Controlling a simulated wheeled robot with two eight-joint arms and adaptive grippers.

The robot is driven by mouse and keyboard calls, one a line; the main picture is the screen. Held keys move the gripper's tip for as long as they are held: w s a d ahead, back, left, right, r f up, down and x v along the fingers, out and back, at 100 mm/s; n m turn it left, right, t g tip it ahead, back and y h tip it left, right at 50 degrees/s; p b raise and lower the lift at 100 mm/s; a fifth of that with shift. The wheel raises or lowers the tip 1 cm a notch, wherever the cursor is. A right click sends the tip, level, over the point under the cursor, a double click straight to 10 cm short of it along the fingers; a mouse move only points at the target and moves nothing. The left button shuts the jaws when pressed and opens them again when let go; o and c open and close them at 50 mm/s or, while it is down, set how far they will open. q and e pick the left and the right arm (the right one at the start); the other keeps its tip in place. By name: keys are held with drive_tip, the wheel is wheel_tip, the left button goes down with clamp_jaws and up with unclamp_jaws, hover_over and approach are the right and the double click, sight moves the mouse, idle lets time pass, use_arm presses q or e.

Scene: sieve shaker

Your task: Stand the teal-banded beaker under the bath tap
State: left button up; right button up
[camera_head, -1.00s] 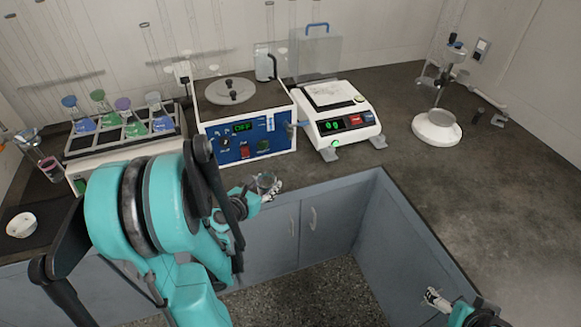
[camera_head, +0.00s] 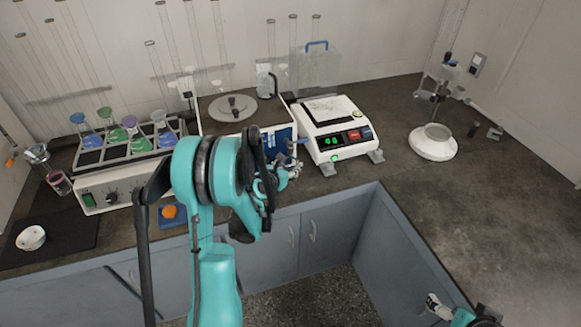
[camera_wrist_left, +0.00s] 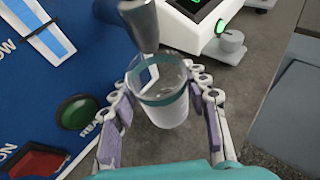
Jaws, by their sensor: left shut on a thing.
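The teal-banded beaker (camera_wrist_left: 165,95) is clear glass with a teal ring near its rim. My left gripper (camera_wrist_left: 168,112) is shut on it, one finger on each side. In the head view the left gripper (camera_head: 288,172) is at the right end of the bath's blue front, and I cannot make out the beaker clearly there. The metal bath tap (camera_wrist_left: 143,22) hangs over the beaker's rim in the wrist view. The bath (camera_head: 232,106) is a white box, partly hidden by my left arm. Whether the beaker touches the counter is unclear. My right gripper (camera_head: 436,306) is at the lower right.
A white balance (camera_head: 337,128) stands close to the right of the tap. A shaker with several flasks (camera_head: 125,140) is at left. An orange item (camera_head: 169,211) lies on a blue pad, and a white dish (camera_head: 31,238) is at far left. The right counter is mostly clear.

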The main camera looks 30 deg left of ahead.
use_arm(q)
drive_tip(key=shift+w+f+b, duration=0.4)
drive_tip(key=shift+w+f, duration=0.1)
drive_tip(key=shift+f, duration=0.4)
drive_tip(key=shift+s+r, duration=0.1)
drive_tip(key=shift+r, duration=0.05)
drive_tip(key=shift+f, duration=0.2)
drive_tip(key=o, duration=1)
